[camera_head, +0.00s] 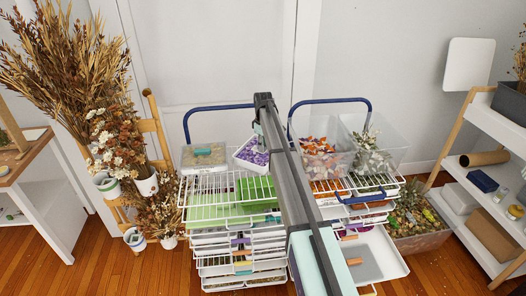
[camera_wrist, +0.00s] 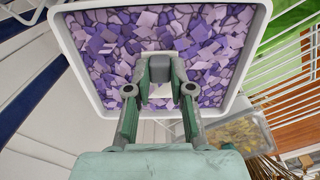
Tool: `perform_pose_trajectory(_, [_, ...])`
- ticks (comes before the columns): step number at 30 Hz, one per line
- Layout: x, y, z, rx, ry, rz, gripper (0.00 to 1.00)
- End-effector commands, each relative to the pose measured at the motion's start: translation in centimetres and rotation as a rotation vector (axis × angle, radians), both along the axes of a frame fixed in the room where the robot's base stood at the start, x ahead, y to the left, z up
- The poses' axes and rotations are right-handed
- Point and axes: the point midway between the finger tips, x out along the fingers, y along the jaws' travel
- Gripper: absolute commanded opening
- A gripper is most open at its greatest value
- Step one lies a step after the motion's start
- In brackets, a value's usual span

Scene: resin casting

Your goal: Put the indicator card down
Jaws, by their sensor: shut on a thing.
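My gripper (camera_wrist: 160,88) is shut on a small pale piece (camera_wrist: 161,91), which I take to be the indicator card. The fingers cover much of it. In the wrist view they reach over a white square tray (camera_wrist: 67,62) filled with purple chips (camera_wrist: 205,40). I cannot tell whether the pale piece touches the chips. In the head view the tray (camera_head: 236,156) is at the left of my arm, above the wire rack, and my gripper (camera_head: 259,138) is at its upper edge. The card cannot be made out there.
The wire rack (camera_head: 200,190) has several pull-out trays below. A lidded box (camera_head: 203,156) is left of the purple tray. Clear bins of orange pieces (camera_head: 318,148) and pale leaves (camera_head: 368,138) are at right. Blue handles (camera_head: 330,100) rise behind. Dried flowers (camera_head: 75,65) stand at left.

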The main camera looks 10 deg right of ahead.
Motion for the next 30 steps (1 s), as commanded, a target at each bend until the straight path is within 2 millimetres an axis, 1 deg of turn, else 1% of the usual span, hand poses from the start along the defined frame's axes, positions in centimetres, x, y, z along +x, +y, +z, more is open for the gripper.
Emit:
perform_pose_trajectory(3, [-0.1, 0.0, -1.6, 0.0, 0.002, 0.0, 0.03])
perform_pose_trajectory(8, [0.0, 0.0, -3.4, 0.0, 0.001, 0.0, 0.03])
perform_pose_trajectory(20, [0.0, 0.0, -3.9, 0.0, 0.0, 0.0, 0.03])
perform_pose_trajectory(21, [0.0, 0.0, -3.8, 0.0, 0.0, 0.0, 0.36])
perform_pose_trajectory(22, [0.0, 0.0, -3.8, 0.0, 0.0, 0.0, 0.47])
perform_pose_trajectory(30, [0.0, 0.0, -3.8, 0.0, 0.0, 0.0, 0.47])
